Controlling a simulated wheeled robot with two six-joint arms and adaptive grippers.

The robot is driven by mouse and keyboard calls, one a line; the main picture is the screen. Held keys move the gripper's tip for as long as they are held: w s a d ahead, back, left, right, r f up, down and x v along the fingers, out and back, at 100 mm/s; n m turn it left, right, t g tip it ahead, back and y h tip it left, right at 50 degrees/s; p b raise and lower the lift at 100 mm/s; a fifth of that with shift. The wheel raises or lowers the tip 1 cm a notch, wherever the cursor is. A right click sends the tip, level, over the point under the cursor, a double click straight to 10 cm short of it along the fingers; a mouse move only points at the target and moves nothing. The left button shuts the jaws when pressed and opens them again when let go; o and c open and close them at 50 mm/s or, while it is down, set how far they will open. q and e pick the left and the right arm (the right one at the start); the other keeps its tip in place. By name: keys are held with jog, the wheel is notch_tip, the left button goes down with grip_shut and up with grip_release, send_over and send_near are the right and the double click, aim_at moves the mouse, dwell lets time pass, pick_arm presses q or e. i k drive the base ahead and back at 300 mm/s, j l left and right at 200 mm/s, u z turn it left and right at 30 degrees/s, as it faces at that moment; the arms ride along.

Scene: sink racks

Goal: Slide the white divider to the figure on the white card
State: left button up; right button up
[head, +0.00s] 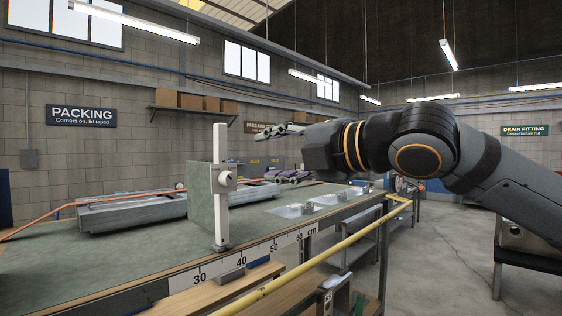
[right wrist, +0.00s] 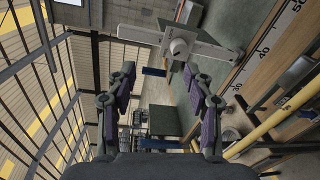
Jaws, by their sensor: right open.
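The white divider (head: 220,200) stands upright at the bench's front edge, with a round knob (head: 226,179) and a grey-green panel (head: 198,205) behind it. Its foot is between the 30 and 40 marks of the white cm scale (head: 262,250). In the right wrist view the divider (right wrist: 215,48) lies across the top, its knob (right wrist: 180,47) beyond the fingers. My right gripper (head: 275,130) is open and empty, above and to the right of the divider, apart from it; its fingers also show in the wrist view (right wrist: 159,72). I cannot make out a card with a figure.
A yellow rail (head: 320,260) runs along the bench front, above wooden boards (head: 240,290). Clear trays (head: 290,211) and a grey long fixture (head: 130,212) lie on the green bench top (head: 60,262).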

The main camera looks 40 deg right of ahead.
aim_at(207, 205)
jog(key=k+l, duration=0.1)
jog(key=k, duration=0.4)
jog(key=k+l, duration=0.1)
jog(key=k, duration=0.4)
